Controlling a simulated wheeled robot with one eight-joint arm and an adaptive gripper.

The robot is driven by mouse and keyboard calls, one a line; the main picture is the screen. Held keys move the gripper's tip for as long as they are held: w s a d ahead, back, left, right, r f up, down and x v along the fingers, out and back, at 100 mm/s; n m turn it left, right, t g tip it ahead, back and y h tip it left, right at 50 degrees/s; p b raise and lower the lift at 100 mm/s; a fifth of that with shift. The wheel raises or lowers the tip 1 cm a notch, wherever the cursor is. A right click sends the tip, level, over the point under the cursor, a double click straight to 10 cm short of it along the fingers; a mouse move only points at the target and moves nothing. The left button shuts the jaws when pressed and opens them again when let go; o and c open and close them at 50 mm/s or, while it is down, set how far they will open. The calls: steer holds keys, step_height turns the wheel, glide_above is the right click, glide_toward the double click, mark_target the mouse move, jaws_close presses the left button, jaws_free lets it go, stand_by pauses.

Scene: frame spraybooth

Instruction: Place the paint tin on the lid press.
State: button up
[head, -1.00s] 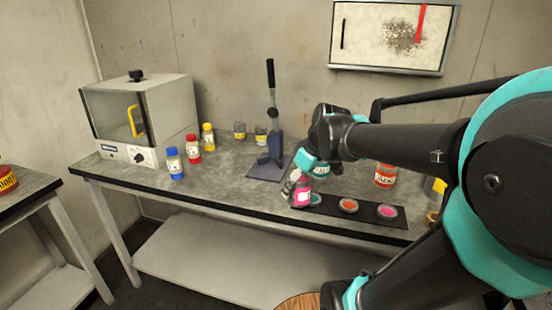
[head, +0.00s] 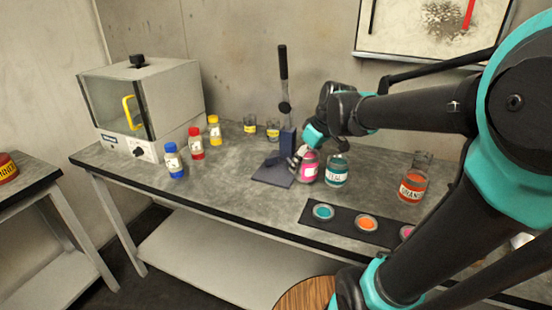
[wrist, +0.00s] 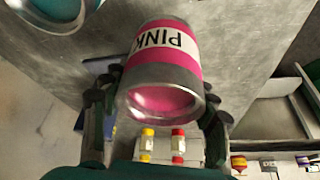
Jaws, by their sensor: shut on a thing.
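A pink paint tin (head: 309,168) with a white label is in my gripper (head: 299,158), beside the right edge of the lid press plate. In the wrist view the tin (wrist: 164,62), labelled PINK, sits between the two fingers (wrist: 160,108), which are shut on it. The lid press has a dark blue base plate (head: 272,174), a blue upright (head: 287,140) and a tall black lever (head: 283,68). The plate is bare where it shows. I cannot tell whether the tin touches the bench.
A teal tin (head: 337,172) stands close right of the pink tin; an orange tin (head: 412,187) is farther right. A dark strip (head: 341,226) with colour discs lies in front. Blue, red and yellow bottles (head: 196,146) and a glass-fronted cabinet (head: 144,108) stand left. Small jars (head: 250,126) are behind.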

steer(key=w+a, duration=0.8)
steer(key=shift+w+a, duration=0.1)
steer(key=shift+a, duration=0.1)
steer(key=x, duration=0.2)
steer(key=shift+f, duration=0.85)
steer(key=shift+f, duration=0.15)
steer(key=o, duration=1.5)
steer(key=v, duration=1.2)
steer(key=shift+d, duration=0.1)
